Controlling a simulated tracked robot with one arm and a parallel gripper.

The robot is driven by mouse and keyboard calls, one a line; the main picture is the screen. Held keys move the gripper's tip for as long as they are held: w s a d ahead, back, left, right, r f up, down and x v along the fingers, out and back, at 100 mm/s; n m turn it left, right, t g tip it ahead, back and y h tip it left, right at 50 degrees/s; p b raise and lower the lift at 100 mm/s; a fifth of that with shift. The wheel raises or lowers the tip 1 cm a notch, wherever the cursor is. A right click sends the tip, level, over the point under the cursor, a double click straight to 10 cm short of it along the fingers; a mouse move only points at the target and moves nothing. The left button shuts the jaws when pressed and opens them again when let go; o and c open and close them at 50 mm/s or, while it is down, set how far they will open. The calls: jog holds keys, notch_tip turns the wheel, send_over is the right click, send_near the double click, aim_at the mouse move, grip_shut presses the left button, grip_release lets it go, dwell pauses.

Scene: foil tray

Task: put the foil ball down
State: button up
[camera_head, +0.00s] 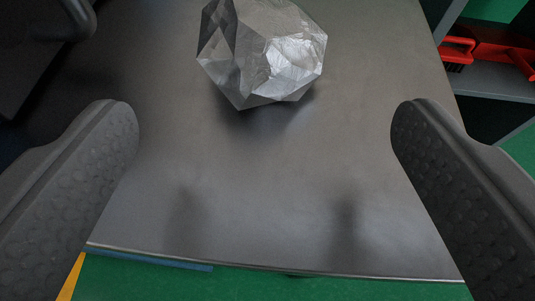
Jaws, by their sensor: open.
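The foil ball (265,52) is a silver, crumpled, faceted lump at the top middle of the view. It rests on a dark grey metal surface (270,190), with a shadow just below it. Its top edge is cut off by the frame. My gripper (265,125) is wide open, with one dark, dimpled finger at the left and one at the right. The fingers are well apart from the ball, which lies beyond the fingertips and between their lines. Nothing is between the fingers.
The surface's near edge runs along the bottom, with a green floor (300,290) below it. At the right, a grey shelf (490,80) holds red items (490,52). A dark object (40,40) stands at the upper left. The surface around the ball is clear.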

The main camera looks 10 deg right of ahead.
jog(key=v, duration=0.4)
jog(key=s+a+r+n+t+y, duration=0.1)
jog(key=a+r, duration=0.3)
jog(key=r, duration=1)
jog(key=s+a+r, duration=0.1)
jog(key=a+r, duration=0.3)
jog(key=r, duration=0.9)
jog(key=s+a+r, duration=0.2)
jog(key=s+r, duration=0.2)
jog(key=r, duration=0.3)
jog(key=s+a+r, duration=0.3)
jog(key=s+r, duration=0.1)
jog(key=r, duration=0.2)
jog(key=shift+s+a+r+n+t+y, duration=0.2)
jog(key=shift+a+r+n+t+y, duration=0.1)
jog(key=shift+r+n+y, duration=0.1)
jog(key=shift+o, duration=0.7)
jog(key=s+a+r, duration=0.3)
jog(key=s+r, duration=0.6)
jog(key=s, duration=0.1)
jog(key=shift+y, duration=0.3)
jog(key=shift+a, duration=0.15)
jog(key=shift+p, duration=0.3)
